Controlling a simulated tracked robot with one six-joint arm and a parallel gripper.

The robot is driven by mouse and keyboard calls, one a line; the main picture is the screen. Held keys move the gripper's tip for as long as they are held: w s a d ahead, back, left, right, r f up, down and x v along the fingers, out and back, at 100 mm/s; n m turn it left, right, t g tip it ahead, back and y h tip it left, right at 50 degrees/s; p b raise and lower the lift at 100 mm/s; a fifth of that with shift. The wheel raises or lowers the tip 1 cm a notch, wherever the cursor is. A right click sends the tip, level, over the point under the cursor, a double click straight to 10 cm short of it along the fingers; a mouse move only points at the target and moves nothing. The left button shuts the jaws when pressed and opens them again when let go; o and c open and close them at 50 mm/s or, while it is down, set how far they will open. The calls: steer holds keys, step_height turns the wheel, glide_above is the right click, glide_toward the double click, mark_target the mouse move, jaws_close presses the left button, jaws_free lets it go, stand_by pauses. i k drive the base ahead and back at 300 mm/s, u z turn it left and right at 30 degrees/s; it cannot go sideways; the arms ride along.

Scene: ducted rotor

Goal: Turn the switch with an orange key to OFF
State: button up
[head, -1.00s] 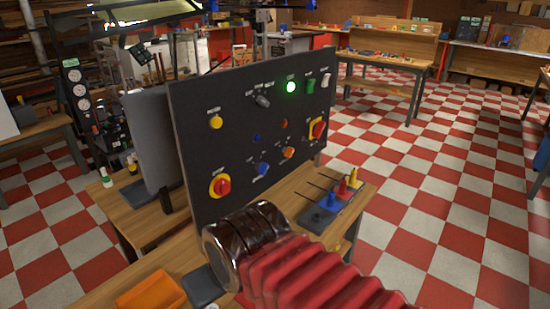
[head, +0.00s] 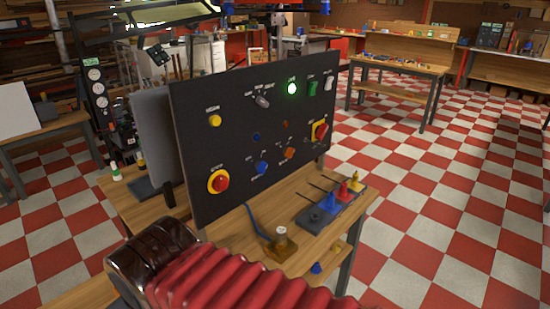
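A dark upright control panel (head: 240,110) stands on a wooden bench. The switch with an orange key (head: 289,153) is in its lower row, left of the red-and-yellow rotary switch (head: 319,131). A similar switch with a blue key (head: 262,168) sits to its left. The labels around the orange key are too small to read, so its setting cannot be told. My arm, with red bellows and a dark cuff, crosses the bottom in front of the panel, apart from the orange key. My gripper is not in view.
The panel also has a red push button on yellow (head: 219,182), a yellow button (head: 215,120) and a lit green lamp (head: 292,89). A brass-coloured base with a pale-topped knob (head: 281,242) and a row of coloured pegs (head: 331,203) stand on the bench before it.

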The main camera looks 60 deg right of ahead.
mark_target(289, 152)
steer(key=u, duration=0.7)
steer(key=k, duration=1.25)
steer(key=z, duration=1.1)
steer(key=i, duration=0.9)
